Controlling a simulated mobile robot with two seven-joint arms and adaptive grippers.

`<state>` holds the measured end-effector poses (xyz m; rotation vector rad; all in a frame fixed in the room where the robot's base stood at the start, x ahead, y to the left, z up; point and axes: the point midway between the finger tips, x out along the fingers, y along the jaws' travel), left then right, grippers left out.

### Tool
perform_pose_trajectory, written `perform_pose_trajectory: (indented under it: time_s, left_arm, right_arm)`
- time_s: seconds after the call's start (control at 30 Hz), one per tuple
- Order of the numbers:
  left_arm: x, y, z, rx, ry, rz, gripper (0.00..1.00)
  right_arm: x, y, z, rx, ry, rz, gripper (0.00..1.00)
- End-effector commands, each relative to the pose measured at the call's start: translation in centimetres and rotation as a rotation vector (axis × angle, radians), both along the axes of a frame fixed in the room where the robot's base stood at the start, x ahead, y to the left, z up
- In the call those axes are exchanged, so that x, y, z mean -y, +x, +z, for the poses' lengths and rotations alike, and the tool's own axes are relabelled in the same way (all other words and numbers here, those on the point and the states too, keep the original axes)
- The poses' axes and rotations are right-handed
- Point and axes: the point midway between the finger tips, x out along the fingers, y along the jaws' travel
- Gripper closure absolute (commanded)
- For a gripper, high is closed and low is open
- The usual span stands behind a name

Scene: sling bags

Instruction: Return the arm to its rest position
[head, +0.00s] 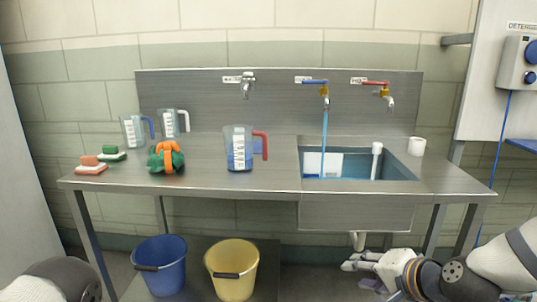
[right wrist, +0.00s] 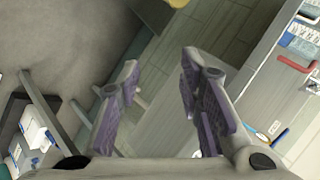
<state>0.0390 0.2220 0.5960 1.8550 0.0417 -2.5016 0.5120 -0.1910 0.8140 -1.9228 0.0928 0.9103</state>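My right arm comes in at the lower right of the head view, and its gripper (head: 366,262) is in front of and below the sink counter. In the right wrist view the two fingers of my right gripper (right wrist: 160,62) stand apart with nothing between them. Only a rounded part of my left arm (head: 52,282) shows at the lower left of the head view. My left gripper is out of view.
The steel counter (head: 270,184) holds a red-handled jug (head: 238,150), two blue- or white-handled jugs, sponges (head: 91,166) and a white cup (head: 417,146). Water runs into the sink (head: 345,184). Blue (head: 161,262) and yellow (head: 232,269) buckets stand below.

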Motion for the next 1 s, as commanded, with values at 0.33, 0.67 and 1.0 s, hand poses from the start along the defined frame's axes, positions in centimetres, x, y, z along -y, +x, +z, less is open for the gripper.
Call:
perform_pose_trajectory:
  time_s: [0.33,0.67,1.0]
  left_arm:
    - [0.0,1.5,1.5,0.052,0.000,0.001,0.60]
    - [0.0,2.4,2.4,0.084,0.000,0.002,0.60]
    - [0.0,2.4,2.3,0.082,0.000,0.002,0.60]
  right_arm:
    - [-0.7,-24.7,-17.7,-0.495,-0.376,0.413,0.67]
    - [2.9,-43.9,-19.6,-0.808,-0.567,0.802,0.67]
    - [3.2,-45.1,-19.5,-0.829,-0.576,0.831,0.67]
